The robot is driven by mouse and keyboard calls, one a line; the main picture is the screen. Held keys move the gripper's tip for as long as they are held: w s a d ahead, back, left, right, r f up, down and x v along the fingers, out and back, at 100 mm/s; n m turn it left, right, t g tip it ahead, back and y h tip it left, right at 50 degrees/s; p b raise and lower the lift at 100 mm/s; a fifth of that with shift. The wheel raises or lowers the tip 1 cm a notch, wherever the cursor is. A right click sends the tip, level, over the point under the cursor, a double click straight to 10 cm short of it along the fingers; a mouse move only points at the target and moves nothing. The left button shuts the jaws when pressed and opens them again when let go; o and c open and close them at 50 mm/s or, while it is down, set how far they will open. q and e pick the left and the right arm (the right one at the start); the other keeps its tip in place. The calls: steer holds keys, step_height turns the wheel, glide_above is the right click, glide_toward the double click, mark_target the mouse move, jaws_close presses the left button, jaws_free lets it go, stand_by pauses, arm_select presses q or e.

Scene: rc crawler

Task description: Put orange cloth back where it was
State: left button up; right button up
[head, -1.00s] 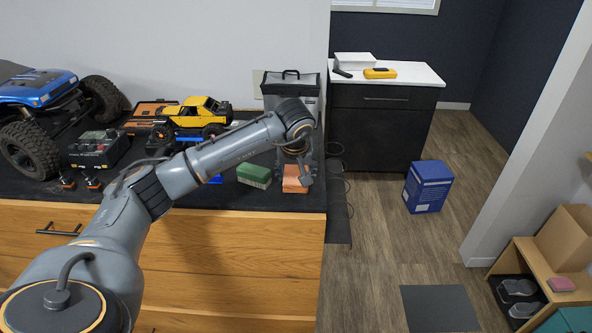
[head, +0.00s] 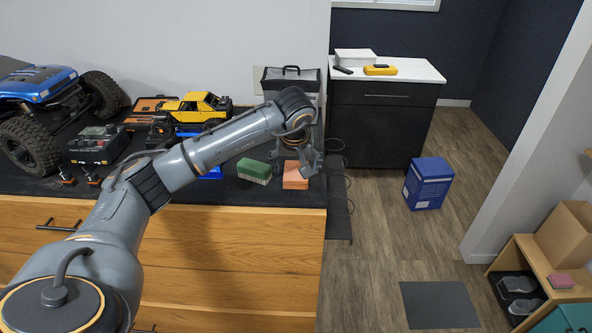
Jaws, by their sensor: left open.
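The orange cloth (head: 295,177) is a small folded block lying on the black worktop near its right end. My left gripper (head: 306,166) is just above and behind the cloth, with its fingers pointing down. It is open, and the cloth shows below it, apart from the fingers as far as I can tell. A green-topped block (head: 254,171) lies on the worktop just left of the cloth. My right gripper is not in view.
A grey case (head: 290,80) stands behind the gripper. A yellow model crawler (head: 196,107), a blue crawler (head: 38,84) and a black charger box (head: 98,145) stand to the left. The worktop (head: 230,194) ends just right of the cloth.

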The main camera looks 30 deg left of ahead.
arm_select(q)
steer(key=b+v, duration=0.2)
steer(key=v, duration=0.8)
steer(key=shift+r, duration=0.2)
steer(key=shift+s+d, duration=0.1)
steer(key=shift+d, duration=0.05)
